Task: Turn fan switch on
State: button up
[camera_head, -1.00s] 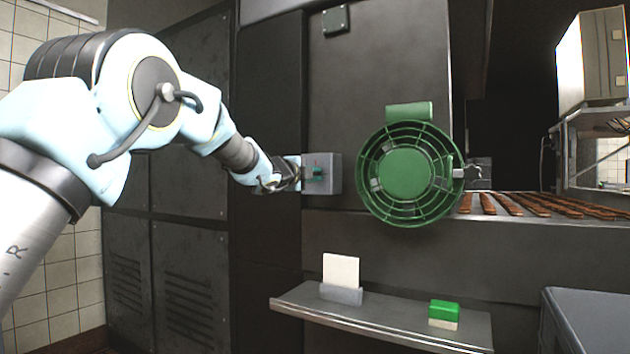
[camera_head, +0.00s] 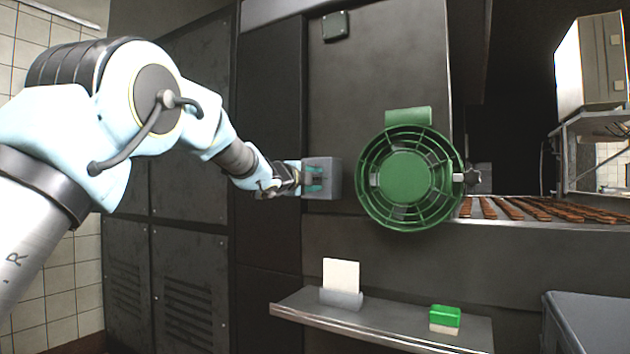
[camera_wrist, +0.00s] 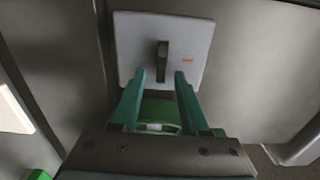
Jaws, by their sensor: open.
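The fan switch is a grey box (camera_head: 331,178) on the dark wall, left of the green fan (camera_head: 404,175). In the wrist view its pale plate (camera_wrist: 205,45) carries a dark upright lever (camera_wrist: 162,56) and a small red mark right of the lever. My gripper (camera_head: 318,178) is at the box's left side in the head view, its teal fingers spread. In the wrist view my gripper (camera_wrist: 160,76) is open, with a fingertip on either side of the lever's lower end and gaps between. Whether the fingers reach the lever's depth is unclear.
A metal shelf (camera_head: 385,328) below holds a white card (camera_head: 341,273) in a stand and a green-and-white block (camera_head: 445,317). A conveyor (camera_head: 560,228) with rows of brown bars runs at the right. A dark cabinet (camera_head: 185,270) stands behind my arm.

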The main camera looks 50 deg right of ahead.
jog(key=b+v, duration=0.2)
jog(key=v, duration=0.8)
jog(key=shift+a, duration=0.4)
